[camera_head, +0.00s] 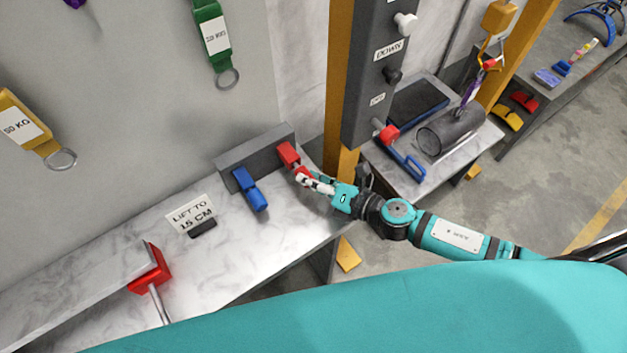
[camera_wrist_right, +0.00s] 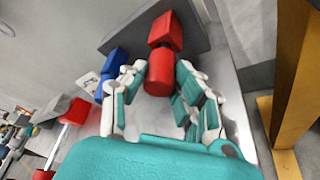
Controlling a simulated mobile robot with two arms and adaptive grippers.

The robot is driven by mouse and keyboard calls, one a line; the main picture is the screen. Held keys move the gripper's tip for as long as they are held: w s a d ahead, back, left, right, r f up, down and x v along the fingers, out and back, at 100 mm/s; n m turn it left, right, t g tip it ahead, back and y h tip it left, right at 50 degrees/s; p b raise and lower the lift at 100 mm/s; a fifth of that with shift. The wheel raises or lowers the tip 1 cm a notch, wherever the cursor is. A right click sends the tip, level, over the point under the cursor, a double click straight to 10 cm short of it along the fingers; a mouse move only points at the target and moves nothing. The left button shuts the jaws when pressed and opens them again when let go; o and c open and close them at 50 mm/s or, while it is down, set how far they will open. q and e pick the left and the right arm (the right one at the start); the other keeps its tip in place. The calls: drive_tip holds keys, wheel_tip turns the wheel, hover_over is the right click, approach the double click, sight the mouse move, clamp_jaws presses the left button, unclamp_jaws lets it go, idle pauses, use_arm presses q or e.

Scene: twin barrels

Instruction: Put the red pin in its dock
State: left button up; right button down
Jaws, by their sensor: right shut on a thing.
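The red pin (camera_head: 288,154) has a square head and a round handle. Its head is against the front of the grey dock block (camera_head: 228,178) near the right end; I cannot tell how deep it sits. My right gripper (camera_head: 303,178) is shut on the handle. In the right wrist view, the fingers (camera_wrist_right: 160,82) lie on both sides of the red pin (camera_wrist_right: 163,35), and the grey block (camera_wrist_right: 192,38) is behind its head. A blue pin (camera_head: 251,190) sticks out of the block to the left. My left gripper is not in view.
A "LIFT TO 15 CM" sign (camera_head: 190,214) stands left of the block on the marble bench. A red-ended bar (camera_head: 150,268) is further left. An orange post (camera_head: 340,120) rises close right of the gripper. A dark cylinder (camera_head: 450,131) lies on another table.

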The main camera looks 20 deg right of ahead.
drive_tip(key=shift+w+a, duration=0.25)
drive_tip(key=shift+w, duration=0.35)
drive_tip(key=c, duration=0.9)
unclamp_jaws()
drive_tip(key=shift+s+d, duration=0.35)
drive_tip(key=shift+s, duration=0.1)
drive_tip(key=v, duration=1.1)
drive_tip(key=shift+r, duration=0.1)
